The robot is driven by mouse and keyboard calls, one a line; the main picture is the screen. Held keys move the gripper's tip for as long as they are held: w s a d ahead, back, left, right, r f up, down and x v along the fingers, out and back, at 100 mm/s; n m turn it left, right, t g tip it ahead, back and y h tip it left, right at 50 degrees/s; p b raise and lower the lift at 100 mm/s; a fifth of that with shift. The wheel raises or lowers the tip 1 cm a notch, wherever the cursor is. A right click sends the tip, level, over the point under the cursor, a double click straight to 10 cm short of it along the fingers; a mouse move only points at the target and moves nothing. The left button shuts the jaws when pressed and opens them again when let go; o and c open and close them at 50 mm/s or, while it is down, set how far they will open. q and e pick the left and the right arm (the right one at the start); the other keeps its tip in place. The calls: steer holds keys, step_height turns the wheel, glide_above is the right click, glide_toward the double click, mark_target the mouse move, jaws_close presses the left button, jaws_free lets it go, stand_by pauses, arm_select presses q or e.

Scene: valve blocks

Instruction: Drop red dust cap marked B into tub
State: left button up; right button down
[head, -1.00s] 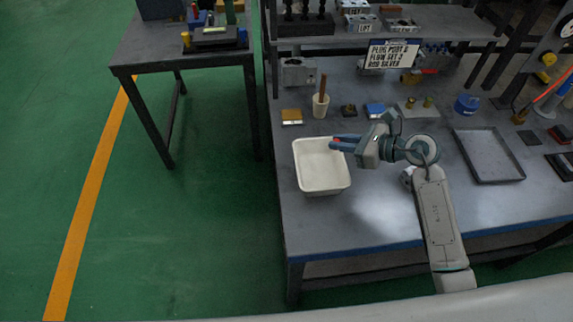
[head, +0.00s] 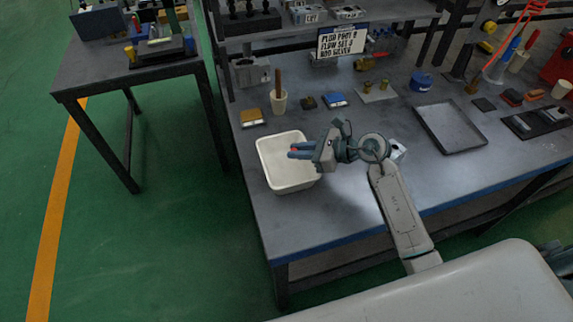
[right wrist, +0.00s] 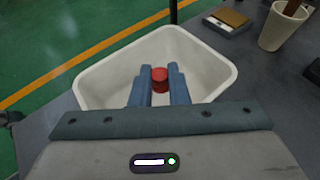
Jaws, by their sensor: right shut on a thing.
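The red dust cap (right wrist: 160,79) is between the fingertips of my right gripper (right wrist: 160,84) in the right wrist view; a bit of red also shows at the fingertips in the head view. My right gripper (head: 297,151) is shut on the cap and holds it over the white tub (head: 268,152). The tub stands near the table's left edge and its rim shows all round the fingers in the right wrist view (right wrist: 95,86). I cannot read any mark on the cap.
Behind the tub stand a yellow-topped block (head: 251,117) and a cup with a brown handle (head: 278,100). A dark tray (head: 450,126) lies to the right. A sign (head: 342,41) hangs at the shelf. The table front is clear.

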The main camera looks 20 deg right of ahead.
steer(key=c, duration=1.3)
jaws_free()
arm_select(q)
steer(key=shift+s, duration=0.3)
steer(key=shift+f, duration=0.1)
arm_select(e)
steer(key=shift+s+d+r, duration=0.1)
steer(key=shift+s+d, duration=0.1)
steer(key=shift+d, duration=0.05)
arm_select(q)
steer(key=shift+w+d+f+b, duration=0.1)
steer(key=shift+w+f+b, duration=0.2)
steer(key=shift+f+b, duration=0.4)
steer(key=shift+w+f+b, duration=0.25)
steer(key=shift+f+b, duration=0.3)
steer(key=shift+b, duration=0.2)
arm_select(e)
steer(key=shift+v, duration=5.05)
arm_select(q)
steer(key=shift+s, duration=0.2)
